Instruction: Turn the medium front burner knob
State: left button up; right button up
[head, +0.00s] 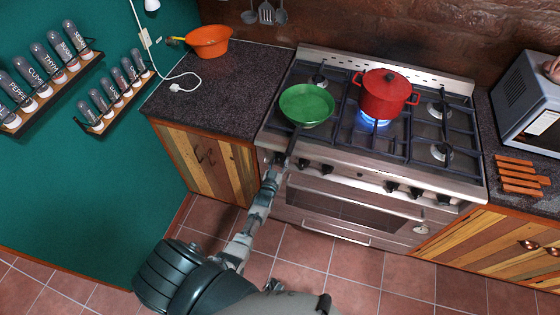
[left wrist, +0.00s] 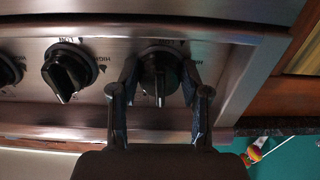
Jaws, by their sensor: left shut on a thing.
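The stove front panel (head: 345,180) carries a row of black knobs. My left gripper (head: 277,160) is at the panel's left end in the head view, covering most of the end knob. In the left wrist view my left gripper (left wrist: 158,88) has one finger on each side of that black knob (left wrist: 160,72), shut on it. The knob's grip bar stands about vertical in that picture. A neighbouring black knob (left wrist: 66,70) is turned at a slant, with another cut off at the left edge. Which burner each knob serves is not readable. My right gripper is not in view.
A green pan (head: 306,104) sits on the left of the cooktop, its dark handle pointing toward my left gripper. A red lidded pot (head: 385,94) stands over a lit blue flame (head: 374,120). An oven handle (head: 336,233) runs below the knobs.

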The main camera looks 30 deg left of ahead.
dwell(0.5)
pick_arm(q)
jog(key=o, duration=1)
jog(key=shift+c, duration=0.2)
jog(key=shift+o, duration=0.8)
jog(key=shift+w+f, duration=0.1)
jog(key=shift+w, duration=0.05)
jog(key=v, duration=1.2)
jog(key=shift+a+f, duration=0.1)
